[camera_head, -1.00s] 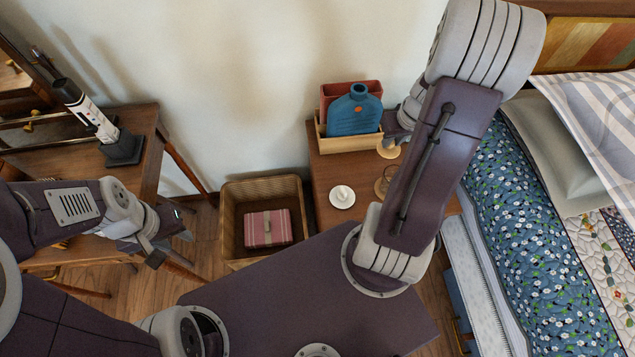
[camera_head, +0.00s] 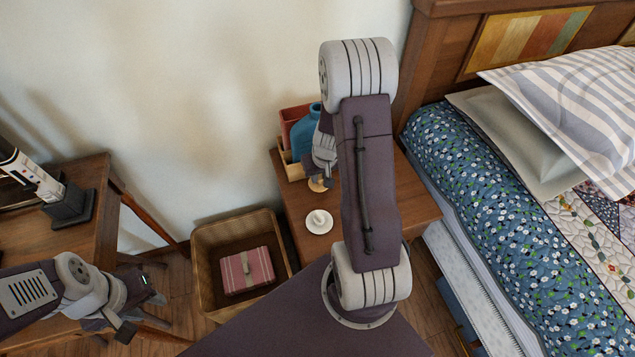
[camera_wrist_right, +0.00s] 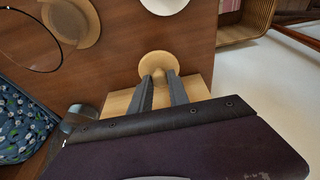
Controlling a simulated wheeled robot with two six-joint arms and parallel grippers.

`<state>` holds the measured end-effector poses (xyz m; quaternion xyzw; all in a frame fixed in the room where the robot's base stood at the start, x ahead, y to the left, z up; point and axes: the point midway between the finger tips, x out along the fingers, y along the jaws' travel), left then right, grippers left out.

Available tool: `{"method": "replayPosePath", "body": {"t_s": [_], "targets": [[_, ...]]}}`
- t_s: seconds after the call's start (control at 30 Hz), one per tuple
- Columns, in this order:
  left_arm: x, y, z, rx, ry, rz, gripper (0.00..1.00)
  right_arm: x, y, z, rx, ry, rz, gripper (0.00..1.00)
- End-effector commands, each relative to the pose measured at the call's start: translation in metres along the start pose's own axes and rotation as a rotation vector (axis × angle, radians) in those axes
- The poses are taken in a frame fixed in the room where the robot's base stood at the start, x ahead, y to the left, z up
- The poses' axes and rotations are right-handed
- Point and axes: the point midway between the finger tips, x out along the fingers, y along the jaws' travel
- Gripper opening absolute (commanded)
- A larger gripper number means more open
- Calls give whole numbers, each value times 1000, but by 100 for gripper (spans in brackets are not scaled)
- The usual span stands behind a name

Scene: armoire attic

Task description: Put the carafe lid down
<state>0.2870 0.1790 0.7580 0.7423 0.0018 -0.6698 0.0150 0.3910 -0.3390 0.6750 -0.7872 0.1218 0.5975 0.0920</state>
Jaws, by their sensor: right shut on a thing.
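The carafe lid is a round tan wooden disc with a small knob (camera_wrist_right: 158,66). It also shows in the head view (camera_head: 317,185), just left of my right arm. My right gripper (camera_wrist_right: 163,80) is shut on the lid's knob and holds it above the nightstand, near the wooden box. In the head view my right arm hides most of that gripper. A clear glass rim and a tan round piece (camera_wrist_right: 72,22), seemingly the carafe, stand on the nightstand in the wrist view; my arm hides them in the head view. My left gripper (camera_head: 140,312) is open and empty near the desk at left.
The nightstand (camera_head: 298,205) has a white saucer with a small white object (camera_head: 319,221). A wooden box (camera_head: 291,169) at its back holds a blue bottle (camera_head: 303,135) and a red item. A wicker basket (camera_head: 205,240) stands left, the bed (camera_head: 480,180) right.

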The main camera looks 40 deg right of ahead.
Motion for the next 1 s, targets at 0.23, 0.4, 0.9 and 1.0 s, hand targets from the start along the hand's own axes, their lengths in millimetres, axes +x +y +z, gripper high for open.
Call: {"method": "replayPosePath", "body": {"t_s": [0.23,0.4,0.9,1.0], "targets": [[4,0,0,0,0,0,36,11,-7,0,2,0,0,0],[36,-1,4,0,0,0,36,45,-6,9,2,-1,0,0],[38,-1,4,0,0,0,36,47,-6,10,1,0,0,43],[38,-1,4,0,0,0,36,47,-6,10,1,0,0,43]]}}
